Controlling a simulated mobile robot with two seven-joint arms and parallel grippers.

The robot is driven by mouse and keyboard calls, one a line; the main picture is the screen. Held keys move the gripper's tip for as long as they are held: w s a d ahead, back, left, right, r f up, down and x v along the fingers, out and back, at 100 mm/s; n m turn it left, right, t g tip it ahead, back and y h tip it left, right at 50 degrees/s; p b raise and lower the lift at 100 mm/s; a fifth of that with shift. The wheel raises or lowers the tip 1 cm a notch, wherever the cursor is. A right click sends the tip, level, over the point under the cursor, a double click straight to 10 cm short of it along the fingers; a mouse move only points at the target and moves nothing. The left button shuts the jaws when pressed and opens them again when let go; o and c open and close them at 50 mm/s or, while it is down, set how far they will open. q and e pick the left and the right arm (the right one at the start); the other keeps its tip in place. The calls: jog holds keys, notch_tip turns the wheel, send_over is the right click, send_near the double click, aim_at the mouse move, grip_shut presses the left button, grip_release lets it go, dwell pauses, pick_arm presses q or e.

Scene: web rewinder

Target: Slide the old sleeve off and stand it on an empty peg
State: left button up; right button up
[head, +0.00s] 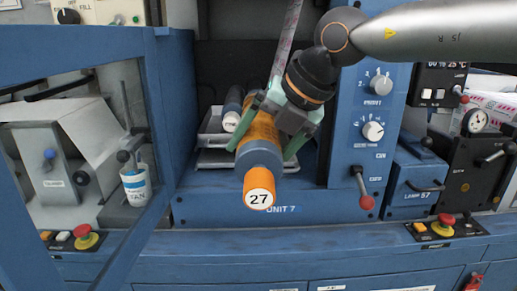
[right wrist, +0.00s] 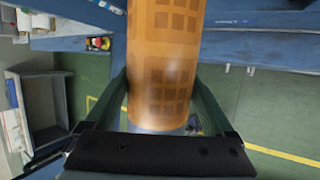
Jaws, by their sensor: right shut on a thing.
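The old sleeve (head: 262,128), orange with a pattern of darker squares, sits around a blue cylinder (head: 262,164) that points toward me. The cylinder's orange and white end face (head: 259,199) reads 27. My right gripper (head: 260,152) reaches down from above with its green fingers on either side of the sleeve, shut on it. In the right wrist view the sleeve (right wrist: 160,65) fills the space between the fingers, with a bit of the blue cylinder below its end. My left gripper is out of view. I cannot make out an empty peg.
Dark rolls (head: 232,108) lie on a grey tray (head: 212,140) behind, left of the sleeve. A blue frame (head: 165,100) stands at left, and a control panel with a red-knobbed lever (head: 366,202) at right. The space in front of the end face is clear.

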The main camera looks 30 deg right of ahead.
aim_at(256, 167)
jog(key=shift+s+a+r+b, duration=0.3)
jog(key=shift+s+a, duration=0.35)
jog(key=shift+s, duration=0.45)
jog(key=shift+s+a+r+b, duration=0.15)
jog(key=shift+s+a+r, duration=0.1)
jog(key=shift+s+a, duration=0.65)
jog(key=shift+s+a+r+b, duration=0.3)
jog(key=shift+s+a, duration=0.15)
jog(key=shift+s, duration=0.85)
